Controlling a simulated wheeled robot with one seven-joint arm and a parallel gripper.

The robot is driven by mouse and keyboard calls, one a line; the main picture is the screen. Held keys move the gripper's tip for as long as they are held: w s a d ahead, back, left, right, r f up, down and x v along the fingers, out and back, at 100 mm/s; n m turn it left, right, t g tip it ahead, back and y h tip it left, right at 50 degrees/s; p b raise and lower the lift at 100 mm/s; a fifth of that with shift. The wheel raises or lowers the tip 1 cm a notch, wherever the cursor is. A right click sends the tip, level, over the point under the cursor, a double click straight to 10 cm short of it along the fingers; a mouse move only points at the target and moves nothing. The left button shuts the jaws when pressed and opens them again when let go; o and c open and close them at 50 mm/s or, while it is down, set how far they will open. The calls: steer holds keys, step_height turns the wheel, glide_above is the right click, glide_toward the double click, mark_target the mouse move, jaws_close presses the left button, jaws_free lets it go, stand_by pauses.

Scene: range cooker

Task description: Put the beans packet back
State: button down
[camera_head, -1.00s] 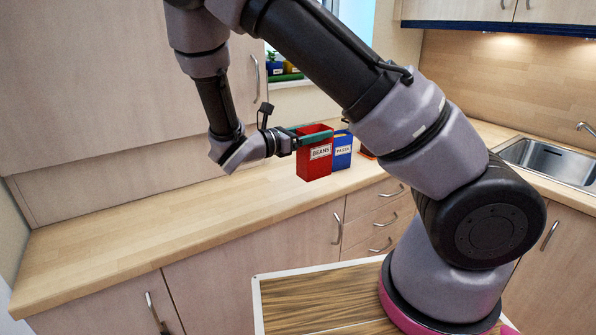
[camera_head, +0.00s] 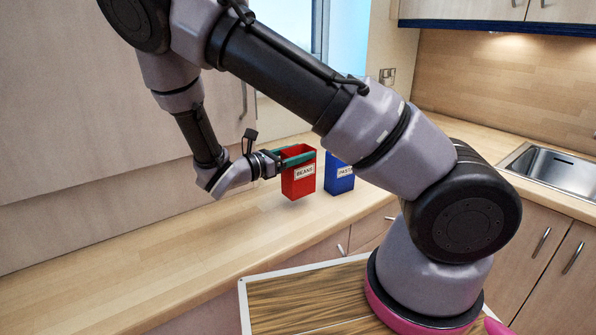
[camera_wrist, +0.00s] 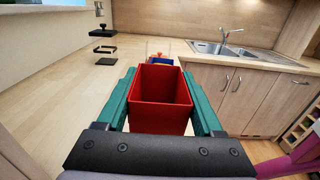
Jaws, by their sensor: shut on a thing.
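The beans packet (camera_head: 299,179) is a red open-topped box with a white BEANS label, upright in the head view. My gripper (camera_head: 294,158) has its green fingers shut on the packet's upper sides. In the wrist view the red packet (camera_wrist: 162,100) sits between the two green fingers (camera_wrist: 162,103), and its inside looks empty. The packet is over the worktop near its front edge; I cannot tell whether its base touches. A blue packet (camera_head: 340,181) labelled PASTA stands just to its right, partly hidden by my arm.
The wooden worktop (camera_head: 130,232) is clear to the left. A black stand-like object (camera_wrist: 103,47) is on the worktop in the wrist view. The sink (camera_head: 553,169) is at the right. A wall of cabinet panels (camera_head: 90,130) rises behind the worktop.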

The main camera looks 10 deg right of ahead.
mark_target(299, 166)
steer(key=shift+f, duration=2.05)
steer(key=shift+c, duration=0.2)
jaws_free()
steer(key=shift+f, duration=0.15)
